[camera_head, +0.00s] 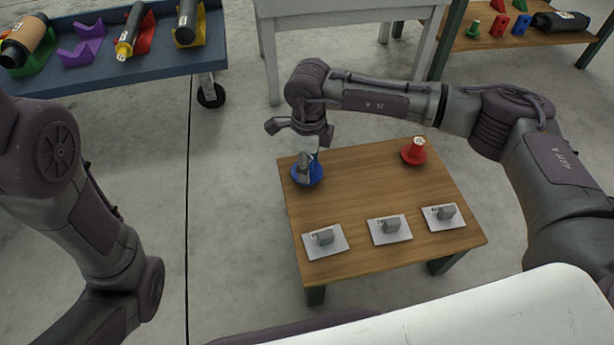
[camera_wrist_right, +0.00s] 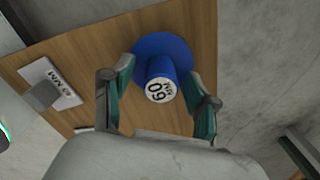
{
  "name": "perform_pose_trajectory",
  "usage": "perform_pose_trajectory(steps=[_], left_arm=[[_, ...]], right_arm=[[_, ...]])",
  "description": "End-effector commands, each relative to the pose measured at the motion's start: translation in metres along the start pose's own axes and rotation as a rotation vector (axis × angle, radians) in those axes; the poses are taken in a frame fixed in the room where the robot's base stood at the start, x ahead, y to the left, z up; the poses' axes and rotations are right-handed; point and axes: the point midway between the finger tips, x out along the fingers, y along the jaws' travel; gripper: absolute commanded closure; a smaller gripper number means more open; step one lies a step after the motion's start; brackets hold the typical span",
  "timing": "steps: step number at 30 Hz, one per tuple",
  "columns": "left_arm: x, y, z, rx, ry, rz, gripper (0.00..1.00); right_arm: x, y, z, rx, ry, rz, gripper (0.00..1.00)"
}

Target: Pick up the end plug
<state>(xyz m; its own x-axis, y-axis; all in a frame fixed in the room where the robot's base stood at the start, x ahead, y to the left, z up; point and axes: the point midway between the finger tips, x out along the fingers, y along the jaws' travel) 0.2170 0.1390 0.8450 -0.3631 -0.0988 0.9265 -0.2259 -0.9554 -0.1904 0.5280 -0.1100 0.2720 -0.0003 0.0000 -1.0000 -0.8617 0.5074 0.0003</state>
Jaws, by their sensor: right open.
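A blue end plug (camera_head: 311,176) with a wide round flange stands at the back left corner of the small wooden table (camera_head: 375,180). In the right wrist view the blue plug (camera_wrist_right: 161,72) shows a white top label reading 60 MM. A red end plug (camera_head: 414,152) stands at the back right of the table. My right gripper (camera_head: 308,164) is over the blue plug, pointing down. In the right wrist view its open fingers (camera_wrist_right: 158,76) lie on either side of the blue stem, with gaps visible. Contact cannot be told. My left gripper is out of view.
Three white plates with grey blocks (camera_head: 325,240) (camera_head: 390,228) (camera_head: 443,215) line the table's front edge. A blue cart (camera_head: 120,62) with mufflers in coloured holders stands back left. A wooden shelf (camera_head: 480,40) with small parts is back right. The table's middle is clear.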

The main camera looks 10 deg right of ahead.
Motion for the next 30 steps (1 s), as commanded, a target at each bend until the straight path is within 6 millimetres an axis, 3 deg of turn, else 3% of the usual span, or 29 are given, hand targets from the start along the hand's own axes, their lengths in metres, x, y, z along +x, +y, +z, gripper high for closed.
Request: perform_pose_trajectory(steps=[2, 12, 23, 30], left_arm=[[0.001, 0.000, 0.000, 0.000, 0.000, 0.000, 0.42], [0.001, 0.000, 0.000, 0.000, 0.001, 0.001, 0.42], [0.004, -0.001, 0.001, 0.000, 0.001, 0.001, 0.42], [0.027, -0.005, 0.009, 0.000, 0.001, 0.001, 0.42]], right_arm=[[-0.001, 0.000, 0.000, 0.000, 0.000, 0.000, 0.43], [-0.001, 0.000, 0.000, -0.001, 0.000, 0.000, 0.99], [-0.005, 0.000, 0.000, -0.001, 0.000, 0.000, 1.00], [-0.035, 0.000, 0.000, -0.001, -0.001, -0.001, 1.00]])
